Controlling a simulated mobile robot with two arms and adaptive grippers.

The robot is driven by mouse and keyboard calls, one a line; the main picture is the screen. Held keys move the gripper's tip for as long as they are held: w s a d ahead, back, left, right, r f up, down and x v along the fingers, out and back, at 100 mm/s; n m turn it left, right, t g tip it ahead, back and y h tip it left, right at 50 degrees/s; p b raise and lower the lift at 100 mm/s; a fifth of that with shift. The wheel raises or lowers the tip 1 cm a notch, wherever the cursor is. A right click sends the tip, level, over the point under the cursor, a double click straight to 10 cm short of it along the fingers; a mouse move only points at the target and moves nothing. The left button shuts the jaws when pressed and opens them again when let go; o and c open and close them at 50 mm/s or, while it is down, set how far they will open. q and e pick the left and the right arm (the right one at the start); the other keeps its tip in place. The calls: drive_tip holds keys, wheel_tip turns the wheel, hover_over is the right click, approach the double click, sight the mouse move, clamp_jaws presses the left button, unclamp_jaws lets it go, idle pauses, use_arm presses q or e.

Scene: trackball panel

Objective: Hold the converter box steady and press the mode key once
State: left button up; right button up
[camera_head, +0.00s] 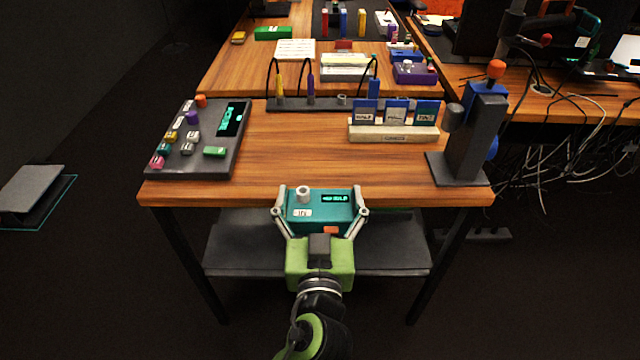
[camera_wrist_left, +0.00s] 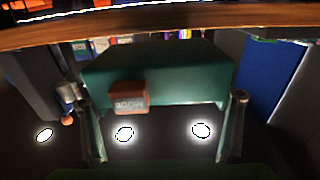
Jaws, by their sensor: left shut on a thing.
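The teal converter box (camera_head: 318,215) is at the front edge of the wooden table, with a grey knob, a small lit display and a white label on its top. My left gripper (camera_head: 321,203) is shut on it, one finger along each side. The orange mode key (camera_head: 331,229) is on the box's near side. In the left wrist view the converter box (camera_wrist_left: 190,75) fills the middle between the fingers, and the mode key (camera_wrist_left: 130,97) stands out from its face with upside-down lettering. Nothing touches the key. My right gripper is not in view.
On the table (camera_head: 290,160) stand a dark panel (camera_head: 228,160) with coloured keys at left, a card rack (camera_head: 392,135) at right and a dark stand (camera_head: 472,140) at far right. A cable strip (camera_head: 325,104) lies behind. The tabletop's middle is clear.

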use_arm(q)
drive_tip(key=shift+s, duration=0.25)
drive_tip(key=shift+w, duration=0.1)
